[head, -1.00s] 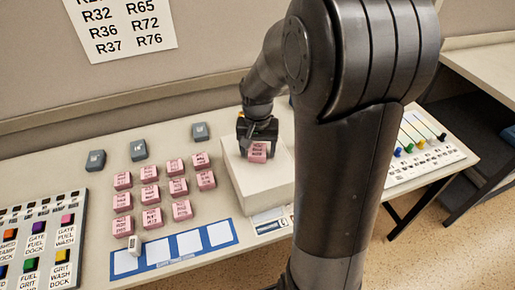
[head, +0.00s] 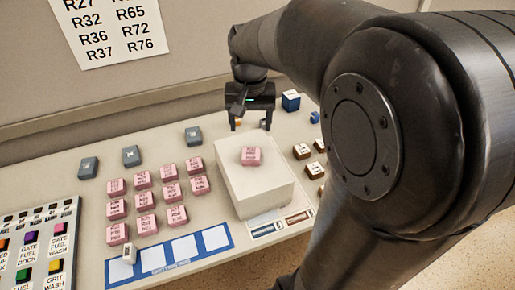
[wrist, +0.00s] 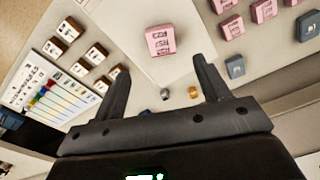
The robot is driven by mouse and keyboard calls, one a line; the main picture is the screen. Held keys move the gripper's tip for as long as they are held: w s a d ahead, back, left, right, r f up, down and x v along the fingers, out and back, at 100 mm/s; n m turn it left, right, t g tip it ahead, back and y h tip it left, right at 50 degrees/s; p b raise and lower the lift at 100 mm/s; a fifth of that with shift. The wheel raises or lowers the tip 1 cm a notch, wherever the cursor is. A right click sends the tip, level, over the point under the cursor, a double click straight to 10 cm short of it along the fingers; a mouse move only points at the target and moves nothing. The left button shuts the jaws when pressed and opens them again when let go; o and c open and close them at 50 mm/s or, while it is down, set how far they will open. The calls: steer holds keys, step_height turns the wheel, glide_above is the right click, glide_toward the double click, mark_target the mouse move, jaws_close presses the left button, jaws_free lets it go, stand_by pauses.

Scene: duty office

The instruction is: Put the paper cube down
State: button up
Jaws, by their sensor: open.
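A pink paper cube (head: 250,156) with dark print rests on top of the white block (head: 262,192) in the head view. It also shows in the wrist view (wrist: 160,41), lying on the pale top beyond my fingers. My gripper (head: 251,124) is open and empty, raised behind the white block and apart from the cube. In the wrist view my two fingers (wrist: 162,85) are spread with nothing between them.
Several pink cubes (head: 145,200) stand in rows left of the white block. Grey cubes (head: 131,156) are behind them. A blue-edged strip with white squares (head: 184,247) lies in front. Brown-and-white cubes (head: 302,151) and a blue cube (head: 291,100) are to the right.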

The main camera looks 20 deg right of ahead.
steer(key=s+a+r+n+t, duration=0.1)
steer(key=s+n+t, duration=0.1)
steer(key=s, duration=0.6)
steer(key=s+a+r+n+t, duration=0.2)
steer(key=s+t, duration=0.1)
steer(key=s, duration=0.4)
steer(key=shift+s+a, duration=0.15)
steer(key=shift+s, duration=0.25)
